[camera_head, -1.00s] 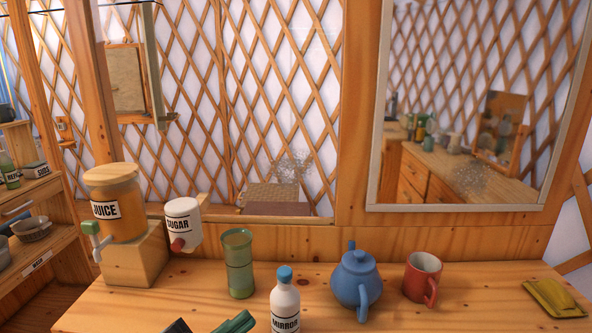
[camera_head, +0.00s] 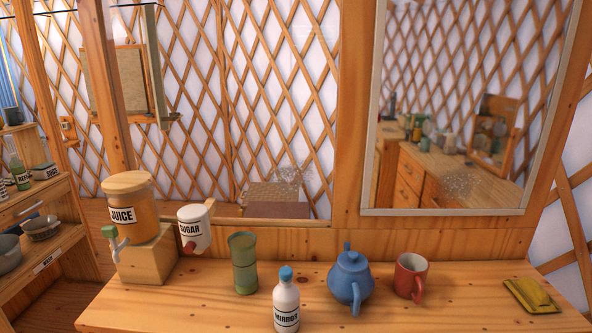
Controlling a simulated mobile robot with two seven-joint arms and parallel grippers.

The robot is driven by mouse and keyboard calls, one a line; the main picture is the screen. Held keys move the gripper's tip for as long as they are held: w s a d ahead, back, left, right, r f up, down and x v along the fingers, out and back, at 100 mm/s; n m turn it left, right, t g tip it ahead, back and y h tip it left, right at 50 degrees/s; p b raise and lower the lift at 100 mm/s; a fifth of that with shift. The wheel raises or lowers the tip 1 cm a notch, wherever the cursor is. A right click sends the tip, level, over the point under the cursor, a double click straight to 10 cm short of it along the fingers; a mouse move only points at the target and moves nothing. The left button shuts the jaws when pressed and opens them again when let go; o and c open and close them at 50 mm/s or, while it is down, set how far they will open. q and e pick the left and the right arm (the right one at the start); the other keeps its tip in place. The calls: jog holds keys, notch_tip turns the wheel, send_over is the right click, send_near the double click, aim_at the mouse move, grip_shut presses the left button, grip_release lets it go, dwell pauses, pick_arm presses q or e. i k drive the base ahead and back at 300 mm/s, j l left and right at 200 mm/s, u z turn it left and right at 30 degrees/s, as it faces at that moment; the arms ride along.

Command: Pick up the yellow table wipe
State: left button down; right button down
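The yellow table wipe (camera_head: 532,296) lies folded on the right end of the wooden counter (camera_head: 410,312), to the right of the red mug. Nothing touches it from above. Neither of my grippers is in the head view.
On the counter stand a juice dispenser (camera_head: 129,205) on a wooden block (camera_head: 146,258), a sugar container (camera_head: 194,229), a green glass (camera_head: 243,264), a mirror-cleaner bottle (camera_head: 286,303), a blue teapot (camera_head: 350,279) and a red mug (camera_head: 410,277). A mirror (camera_head: 465,110) hangs behind. The counter's front right is clear.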

aim_at(528, 290)
jog(key=z, duration=1.45)
jog(key=i+l, duration=0.35)
jog(key=j+u, duration=0.05)
